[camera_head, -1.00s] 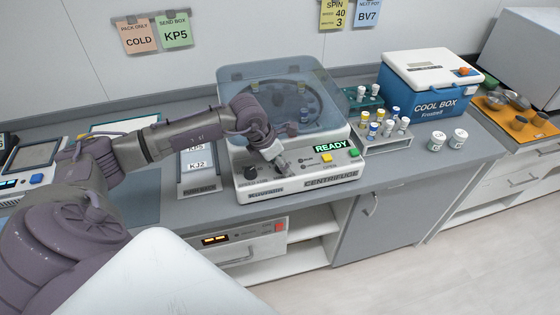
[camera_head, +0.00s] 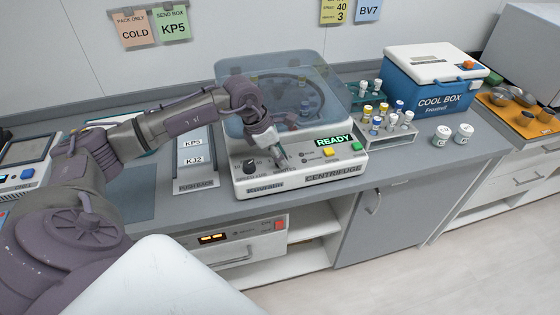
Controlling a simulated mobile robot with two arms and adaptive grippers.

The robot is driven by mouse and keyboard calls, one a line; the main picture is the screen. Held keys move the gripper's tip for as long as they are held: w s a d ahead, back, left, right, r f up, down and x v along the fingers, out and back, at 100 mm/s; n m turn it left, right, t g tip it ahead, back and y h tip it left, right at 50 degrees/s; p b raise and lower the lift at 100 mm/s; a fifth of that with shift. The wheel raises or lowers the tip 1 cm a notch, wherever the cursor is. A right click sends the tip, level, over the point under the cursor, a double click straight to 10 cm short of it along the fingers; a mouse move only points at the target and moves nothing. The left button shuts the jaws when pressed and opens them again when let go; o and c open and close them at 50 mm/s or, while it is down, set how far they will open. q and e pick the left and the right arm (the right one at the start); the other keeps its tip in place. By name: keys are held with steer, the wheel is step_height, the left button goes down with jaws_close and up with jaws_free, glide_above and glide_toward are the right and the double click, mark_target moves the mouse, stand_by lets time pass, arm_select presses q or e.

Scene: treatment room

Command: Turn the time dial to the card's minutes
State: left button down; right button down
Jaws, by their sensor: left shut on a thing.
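The centrifuge (camera_head: 330,175) stands on the counter, its see-through lid down and its front panel lit READY. A black dial (camera_head: 249,167) is uncovered at the panel's left. My left gripper (camera_head: 282,164) points down at the panel just right of that dial. It is shut on the time dial, which its fingers hide, so the setting cannot be read. The yellow card (camera_head: 334,11) on the wall, cut by the top edge, shows 40 and, below it, 3. My right gripper is not in view.
A tube rack (camera_head: 395,137), a blue cool box (camera_head: 435,90) and white jars (camera_head: 453,134) stand to the right. A label tray (camera_head: 195,180) lies left.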

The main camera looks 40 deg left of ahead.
arm_select(q)
steer(key=shift+m+g+h+b, duration=0.3)
steer(key=shift+m+b, duration=0.55)
steer(key=shift+m, duration=0.15)
steer(key=shift+a, duration=0.1)
steer(key=c, duration=0.8)
jaws_free()
steer(key=v, duration=1.2)
steer(key=shift+w+r, duration=0.1)
steer(key=shift+w, duration=0.05)
